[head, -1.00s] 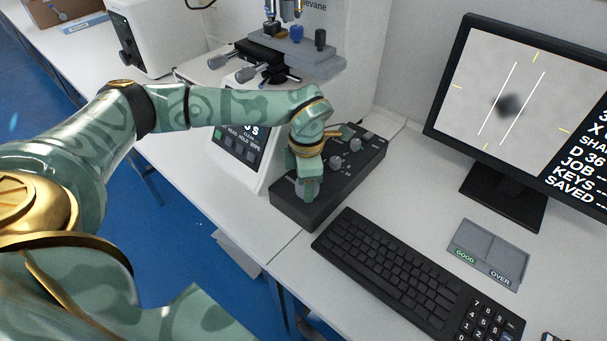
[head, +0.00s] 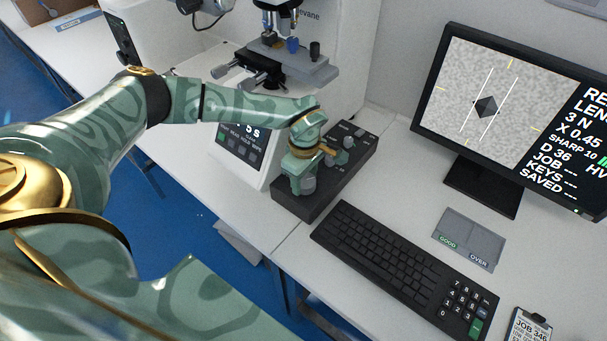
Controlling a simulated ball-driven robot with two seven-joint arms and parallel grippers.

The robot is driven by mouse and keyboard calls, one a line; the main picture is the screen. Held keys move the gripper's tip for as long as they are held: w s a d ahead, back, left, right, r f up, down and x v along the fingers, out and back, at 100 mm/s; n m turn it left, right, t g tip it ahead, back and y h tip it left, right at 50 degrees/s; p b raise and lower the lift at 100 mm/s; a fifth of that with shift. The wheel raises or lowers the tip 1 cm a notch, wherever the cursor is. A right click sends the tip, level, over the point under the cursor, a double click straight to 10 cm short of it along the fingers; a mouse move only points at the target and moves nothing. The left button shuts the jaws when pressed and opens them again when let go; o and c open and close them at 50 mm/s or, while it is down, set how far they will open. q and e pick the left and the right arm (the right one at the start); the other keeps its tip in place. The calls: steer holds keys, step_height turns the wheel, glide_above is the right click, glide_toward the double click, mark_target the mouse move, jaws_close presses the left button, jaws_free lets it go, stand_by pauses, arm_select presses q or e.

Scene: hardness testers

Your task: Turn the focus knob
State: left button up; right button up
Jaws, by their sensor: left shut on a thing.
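My left gripper (head: 301,182) is at the near end of the black control box (head: 334,180), pointing down. It is shut on the focus knob (head: 307,186), a grey knob mostly hidden by the fingers. Smaller grey knobs sit farther back on the same box. My right gripper is not in view.
A black keyboard (head: 396,266) lies just right of the box.

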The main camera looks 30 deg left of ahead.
mark_target(305, 179)
arm_select(q)
steer(key=shift+r+m, duration=0.1)
steer(key=shift+m, duration=0.5)
steer(key=o, duration=1)
step_height(305, 179, up, 12)
steer(key=p, duration=0.2)
steer(key=shift+p, duration=0.35)
